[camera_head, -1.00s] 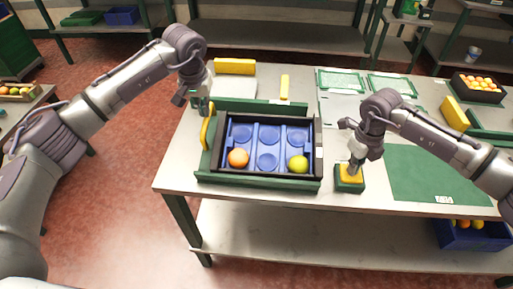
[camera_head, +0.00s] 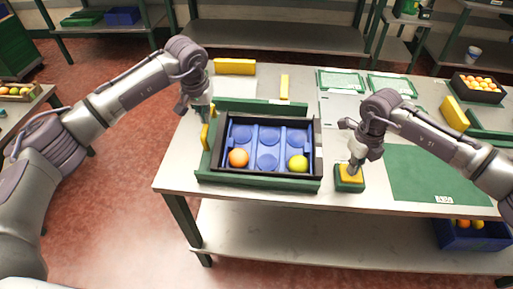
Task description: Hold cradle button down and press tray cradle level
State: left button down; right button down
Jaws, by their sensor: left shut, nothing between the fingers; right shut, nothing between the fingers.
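The tray cradle (camera_head: 262,185) is a green frame on the table holding a dark-rimmed tray (camera_head: 318,150) with blue round pockets. An orange fruit (camera_head: 238,158) and a yellow-green fruit (camera_head: 298,163) lie in the tray's front corners. A yellow handle (camera_head: 205,136) stands at the cradle's left side. My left gripper (camera_head: 205,120) is shut at the top of this handle, partly covering it; contact is hard to tell. The cradle button (camera_head: 350,174) is a yellow pad on a green box right of the cradle. My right gripper (camera_head: 353,168) is shut, its tips down on the button.
A green mat (camera_head: 435,175) lies right of the button. Yellow blocks (camera_head: 234,66) and green-framed panels (camera_head: 341,80) are at the back of the table. A crate of oranges (camera_head: 477,87) stands at the back right.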

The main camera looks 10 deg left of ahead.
pick_arm(q)
jog(key=shift+s+f, duration=0.25)
jog(key=shift+f, duration=1.15)
jog(key=shift+w+v, duration=0.3)
jog(key=shift+v, duration=1.05)
jog(key=shift+w+v, duration=0.35)
jog(key=shift+v, duration=1)
jog(key=shift+w+v, duration=0.3)
jog(key=shift+v, duration=1.05)
jog(key=shift+r, duration=0.2)
pick_arm(e)
notch_tip(320, 180, up, 8)
pick_arm(q)
jog(key=shift+f, duration=0.1)
pick_arm(e)
jog(key=shift+f, duration=0.1)
